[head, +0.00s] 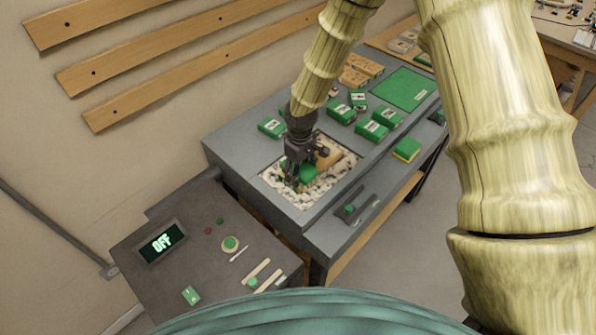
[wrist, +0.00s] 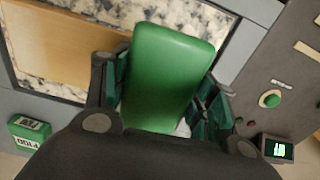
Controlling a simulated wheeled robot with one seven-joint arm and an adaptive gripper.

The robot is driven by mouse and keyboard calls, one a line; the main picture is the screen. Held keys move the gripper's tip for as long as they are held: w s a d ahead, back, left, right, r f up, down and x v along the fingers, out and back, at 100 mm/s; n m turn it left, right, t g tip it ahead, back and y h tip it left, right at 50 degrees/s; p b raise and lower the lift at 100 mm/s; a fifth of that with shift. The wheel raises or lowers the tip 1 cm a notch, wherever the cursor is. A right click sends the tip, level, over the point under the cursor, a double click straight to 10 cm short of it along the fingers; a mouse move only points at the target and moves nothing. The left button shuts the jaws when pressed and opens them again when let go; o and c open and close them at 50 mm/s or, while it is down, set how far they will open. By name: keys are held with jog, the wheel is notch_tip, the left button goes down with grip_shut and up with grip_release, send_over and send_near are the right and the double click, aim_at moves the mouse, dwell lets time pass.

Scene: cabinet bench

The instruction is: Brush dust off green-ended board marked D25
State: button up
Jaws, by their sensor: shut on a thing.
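My gripper (head: 298,174) is over the speckled recess in the grey bench. It is shut on a smooth green block (wrist: 172,72), which also shows under the fingers in the head view (head: 305,173). I cannot tell whether this block is a brush or the board's green end. A light wooden board (wrist: 65,45) lies in the recess beside and partly behind the block. It also shows in the head view (head: 331,157). No D25 marking and no bristles are readable or visible. My fingers and the block hide part of the board.
Several green boxes (head: 371,131) and a green mat (head: 404,89) occupy the bench's far side. A green labelled box (wrist: 30,132) sits near the recess. Wooden rails (head: 150,60) line the wall.

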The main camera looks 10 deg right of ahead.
aim_at(308, 164)
jog(key=shift+w+d+r+p, duration=0.1)
jog(key=shift+w+d+p, duration=0.1)
jog(key=shift+w+d, duration=0.4)
jog(key=shift+w+d+p, duration=0.15)
jog(key=shift+w+d, duration=0.2)
jog(key=shift+d, duration=0.45)
jog(key=shift+w+d+f+p, duration=0.1)
jog(key=shift+w+d, duration=0.4)
jog(key=shift+d, duration=0.3)
jog(key=shift+w+d+f+p, duration=0.15)
jog(key=shift+w+d, duration=0.35)
jog(key=shift+d, duration=0.3)
jog(key=shift+w+d+r+p, duration=0.1)
jog(key=shift+w+d, duration=0.4)
jog(key=shift+d, duration=0.3)
